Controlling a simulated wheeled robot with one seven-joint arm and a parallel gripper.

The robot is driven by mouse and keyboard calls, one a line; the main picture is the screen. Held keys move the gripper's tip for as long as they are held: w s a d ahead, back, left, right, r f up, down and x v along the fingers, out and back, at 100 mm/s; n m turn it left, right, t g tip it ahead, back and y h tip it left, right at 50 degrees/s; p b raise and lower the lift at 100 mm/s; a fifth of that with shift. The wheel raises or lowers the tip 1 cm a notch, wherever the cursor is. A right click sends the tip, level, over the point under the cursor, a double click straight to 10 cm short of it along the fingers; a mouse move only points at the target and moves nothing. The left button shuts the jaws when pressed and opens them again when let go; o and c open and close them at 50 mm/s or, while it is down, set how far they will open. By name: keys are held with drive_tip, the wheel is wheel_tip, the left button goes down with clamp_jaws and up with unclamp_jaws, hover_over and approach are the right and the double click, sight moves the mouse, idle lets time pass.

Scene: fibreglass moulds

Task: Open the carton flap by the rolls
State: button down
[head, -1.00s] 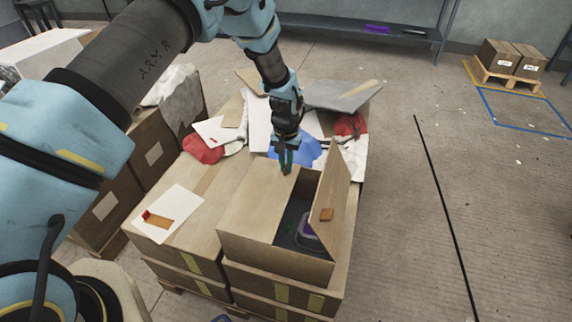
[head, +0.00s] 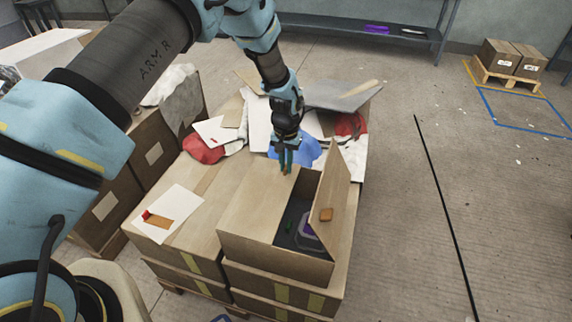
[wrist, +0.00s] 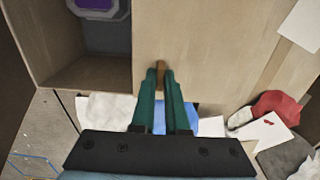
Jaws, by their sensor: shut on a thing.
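An open-topped cardboard carton (head: 285,262) stands on top of the boxes in the head view. Its right flap (head: 338,190) stands up and bears an orange-brown tab (head: 326,214). Its left flap (head: 255,205) lies about flat over the left part of the opening. My gripper (head: 286,168) points down at the far edge of the left flap. In the wrist view its green fingers (wrist: 160,75) are closed together on a small brown tab (wrist: 160,66) at the flap. A purple and grey thing (head: 308,228) lies inside the carton and also shows in the wrist view (wrist: 98,5).
White sheets, red cloths (head: 203,148) and a blue piece (head: 307,150) lie behind the carton. A white card (head: 166,213) lies on the neighbouring box to the left.

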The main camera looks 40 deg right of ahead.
drive_tip(key=shift+r, duration=0.1)
drive_tip(key=shift+w+a+r+g+h+b, duration=0.2)
drive_tip(key=shift+w+r+g+h, duration=0.1)
drive_tip(key=shift+r+g, duration=0.2)
drive_tip(key=shift+w+a+r+g+h+b, duration=0.2)
drive_tip(key=shift+r+g+h, duration=0.1)
drive_tip(key=shift+r+g, duration=0.15)
drive_tip(key=w+a+r+g+h+b, duration=0.4)
drive_tip(key=w+r+g+b, duration=0.2)
drive_tip(key=w+g, duration=0.1)
drive_tip(key=shift+a+r+h, duration=0.2)
drive_tip(key=shift+a+h, duration=0.05)
drive_tip(key=shift+h, duration=0.05)
drive_tip(key=shift+w+a, duration=0.1)
drive_tip(key=shift+w, duration=0.05)
drive_tip(key=c, duration=0.9)
unclamp_jaws()
